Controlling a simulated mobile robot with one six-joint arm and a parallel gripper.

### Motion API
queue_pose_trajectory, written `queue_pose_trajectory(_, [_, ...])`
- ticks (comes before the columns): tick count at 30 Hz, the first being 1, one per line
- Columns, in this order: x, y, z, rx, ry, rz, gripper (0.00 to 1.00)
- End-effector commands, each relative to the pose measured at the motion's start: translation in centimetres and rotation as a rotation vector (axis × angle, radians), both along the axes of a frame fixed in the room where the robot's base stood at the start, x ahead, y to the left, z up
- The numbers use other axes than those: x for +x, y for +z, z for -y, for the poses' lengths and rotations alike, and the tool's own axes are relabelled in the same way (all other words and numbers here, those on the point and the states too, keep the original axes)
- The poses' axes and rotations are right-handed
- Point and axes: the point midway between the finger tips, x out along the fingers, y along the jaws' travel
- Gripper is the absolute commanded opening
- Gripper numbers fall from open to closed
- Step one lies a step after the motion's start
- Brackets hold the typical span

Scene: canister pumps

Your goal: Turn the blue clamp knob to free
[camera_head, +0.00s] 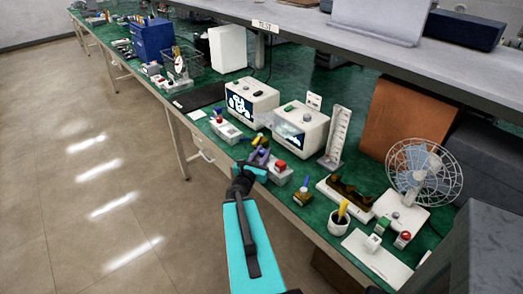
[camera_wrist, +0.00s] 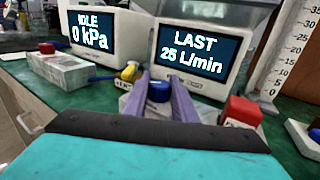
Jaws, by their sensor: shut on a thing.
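In the wrist view the blue clamp knob (camera_wrist: 158,92) stands between the two purple fingers of my gripper (camera_wrist: 159,84), and the fingers are shut on it. The knob sits on a pale unit partly hidden behind the fingers, with a red button (camera_wrist: 242,110) at its right and a yellow part (camera_wrist: 130,70) behind on the left. In the head view my gripper (camera_head: 257,158) is over this unit (camera_head: 283,175) at the bench's front edge; the blue knob cannot be made out there. The knob's turn position cannot be read.
Behind stand two white pump units, whose screens read "IDLE 0 kPa" (camera_wrist: 91,34) and "LAST 25 L/min" (camera_wrist: 190,50). A white box with a red button (camera_wrist: 60,70) is at left. A scale stand (camera_head: 336,137), a fan (camera_head: 424,172) and a pen cup (camera_head: 339,222) are at right.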

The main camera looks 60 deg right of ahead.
Motion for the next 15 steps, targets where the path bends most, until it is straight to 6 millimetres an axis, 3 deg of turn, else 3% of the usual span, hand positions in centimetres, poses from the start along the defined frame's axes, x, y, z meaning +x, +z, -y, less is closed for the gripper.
queue_pose_trajectory(15, [0.44, 0.14, -0.05, 0.001, 0.112, -0.002, 0.02])
